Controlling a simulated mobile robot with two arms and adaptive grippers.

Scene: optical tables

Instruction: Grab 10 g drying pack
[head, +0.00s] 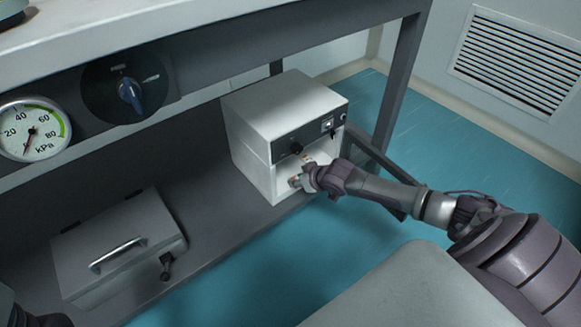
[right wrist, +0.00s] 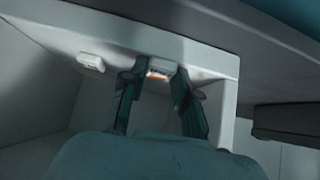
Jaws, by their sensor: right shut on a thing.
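A small white pack with an orange stripe (right wrist: 160,68) sits between the fingertips of my right gripper (right wrist: 158,78) in the right wrist view. The gripper is shut on it. In the head view my right gripper (head: 307,176) is at the open front of a white box-shaped cabinet (head: 262,132), its fingers partly inside. A second small white pack (right wrist: 90,62) lies apart, left of the fingers in the right wrist view. No weight marking is readable on either pack. My left gripper does not show clearly.
A grey lidded box (head: 118,245) with a handle is on the same shelf at left. A pressure gauge (head: 32,130) and a dark knob (head: 130,92) are on the panel above.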

